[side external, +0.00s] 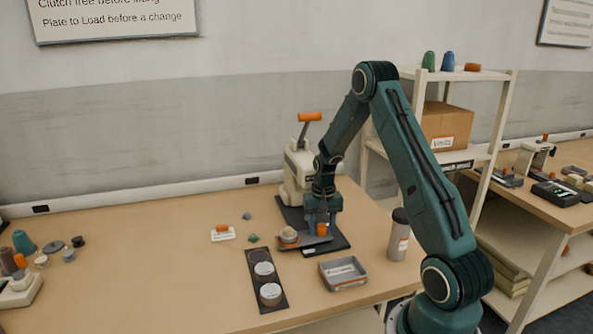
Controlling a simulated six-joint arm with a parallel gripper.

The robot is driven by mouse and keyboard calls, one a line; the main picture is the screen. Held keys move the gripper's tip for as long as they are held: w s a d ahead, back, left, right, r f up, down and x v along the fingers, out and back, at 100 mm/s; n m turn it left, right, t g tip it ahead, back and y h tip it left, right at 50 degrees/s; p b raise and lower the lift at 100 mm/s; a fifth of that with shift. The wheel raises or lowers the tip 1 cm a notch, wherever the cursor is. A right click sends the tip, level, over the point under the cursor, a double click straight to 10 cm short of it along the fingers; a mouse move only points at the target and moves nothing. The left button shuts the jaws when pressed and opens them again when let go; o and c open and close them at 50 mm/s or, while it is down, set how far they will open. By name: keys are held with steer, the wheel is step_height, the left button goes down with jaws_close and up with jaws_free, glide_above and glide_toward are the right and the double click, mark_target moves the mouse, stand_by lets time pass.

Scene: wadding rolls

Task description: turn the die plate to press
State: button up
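The press (297,167) is a cream machine with an orange-handled lever (310,117), standing on a dark base at the back of the table. Its die plate (318,240) is a flat grey piece at the front of that base. My gripper (322,227) points down over the plate's right part, at a small orange part (322,229) between or just in front of the fingers. I cannot tell whether the fingers touch it or are closed on it. My arm hides part of the press.
A black tray (253,278) with two round discs and a grey labelled bin (343,272) lie in front. A grey bottle (398,237) stands right. A white card with an orange piece (222,232) and small green bits lie left. The table's left middle is mostly clear.

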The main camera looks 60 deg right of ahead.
jaws_close()
steer(key=shift+m, duration=9.1)
